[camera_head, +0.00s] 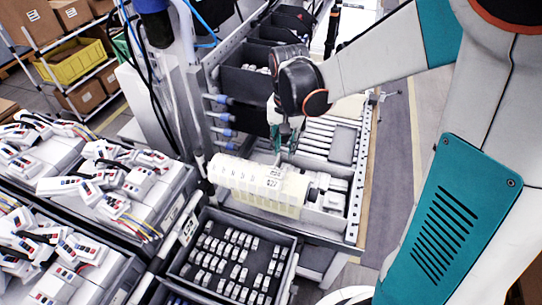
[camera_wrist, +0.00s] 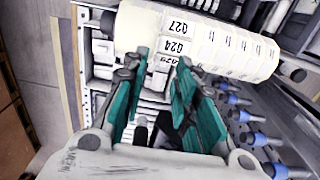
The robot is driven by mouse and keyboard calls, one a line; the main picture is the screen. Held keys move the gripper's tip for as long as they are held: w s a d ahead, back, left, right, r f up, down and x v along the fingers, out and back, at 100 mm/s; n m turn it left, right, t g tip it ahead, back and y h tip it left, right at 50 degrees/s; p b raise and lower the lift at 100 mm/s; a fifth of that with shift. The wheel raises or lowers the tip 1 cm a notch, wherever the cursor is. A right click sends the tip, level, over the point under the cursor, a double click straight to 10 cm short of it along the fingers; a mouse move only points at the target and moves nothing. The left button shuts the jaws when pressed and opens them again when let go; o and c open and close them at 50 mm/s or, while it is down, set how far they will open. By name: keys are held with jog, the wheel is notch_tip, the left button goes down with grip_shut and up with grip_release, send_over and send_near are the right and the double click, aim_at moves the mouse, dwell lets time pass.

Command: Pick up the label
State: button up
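A white label roll (camera_head: 262,183) with printed numbers lies across the workstation in the head view. In the wrist view the roll (camera_wrist: 205,40) fills the top, and a printed label (camera_wrist: 168,56) at its lower edge shows between my fingertips. My gripper (camera_wrist: 162,66) has teal fingers set apart, one on each side of that label. In the head view my gripper (camera_head: 286,137) points down just behind the roll. I cannot tell whether the fingers touch the label.
A dark tray (camera_head: 285,240) with several small pale parts sits in front of the roll. Blue-ended pegs (camera_head: 224,116) stand left of my gripper. A roller conveyor (camera_head: 318,135) lies to the right. Crates with white devices (camera_head: 125,185) are at the left.

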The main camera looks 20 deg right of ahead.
send_near(284, 177)
jog(key=shift+w+a+f, duration=0.1)
jog(key=shift+w+f, duration=0.15)
jog(key=shift+s+f, duration=0.2)
jog(key=shift+f, duration=2.8)
grip_shut()
